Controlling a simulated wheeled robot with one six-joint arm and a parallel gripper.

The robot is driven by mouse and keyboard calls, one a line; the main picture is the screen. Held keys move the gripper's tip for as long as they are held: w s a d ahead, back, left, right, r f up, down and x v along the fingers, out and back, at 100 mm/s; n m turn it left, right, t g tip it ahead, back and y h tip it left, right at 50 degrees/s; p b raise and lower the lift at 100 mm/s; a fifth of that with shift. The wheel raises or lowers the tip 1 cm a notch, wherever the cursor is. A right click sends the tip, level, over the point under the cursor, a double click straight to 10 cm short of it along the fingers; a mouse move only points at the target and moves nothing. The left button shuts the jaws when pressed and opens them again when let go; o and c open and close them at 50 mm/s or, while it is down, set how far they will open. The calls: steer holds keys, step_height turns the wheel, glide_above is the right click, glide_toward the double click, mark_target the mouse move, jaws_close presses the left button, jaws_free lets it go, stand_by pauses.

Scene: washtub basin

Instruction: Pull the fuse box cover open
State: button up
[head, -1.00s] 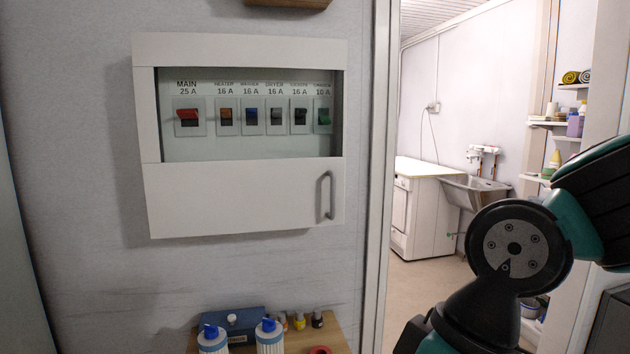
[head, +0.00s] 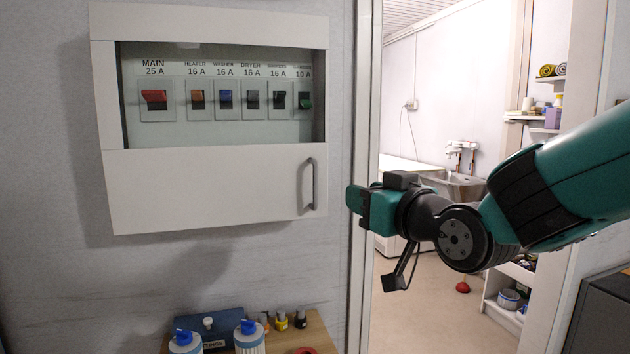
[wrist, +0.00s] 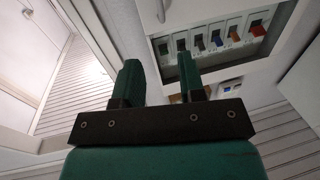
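The white fuse box cover (head: 200,190) is on the wall at the left, with a window over a row of labelled switches (head: 225,99). It appears shut. Its upright grey handle (head: 308,184) is at the right end of the lower panel. In the wrist view, the switches (wrist: 213,38) and part of the handle (wrist: 161,10) show at the top. My gripper (head: 357,207) is just right of the handle in the head view, apart from it. In the wrist view, its two fingers (wrist: 160,75) are spread with nothing between them.
A door frame (head: 366,100) stands behind my gripper, with a room and sink (head: 455,185) beyond. Below the box, a wooden shelf (head: 318,335) holds white bottles (head: 248,338), a blue case (head: 215,327) and small jars (head: 281,320). The wall between shelf and box is bare.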

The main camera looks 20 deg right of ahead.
mark_target(317, 177)
steer(key=w+a+p, duration=0.1)
steer(key=w+p, duration=0.4)
steer(key=w+a+p, duration=0.1)
steer(key=w+p, duration=0.4)
steer(key=w+a+p, duration=0.1)
steer(key=w+p, duration=0.4)
steer(key=shift+w+a+r+p, duration=0.1)
steer(key=shift+w+r+p, duration=0.05)
steer(key=shift+w+p, duration=0.15)
steer(key=shift+w+a, duration=0.1)
steer(key=shift+w, duration=0.55)
jaws_close()
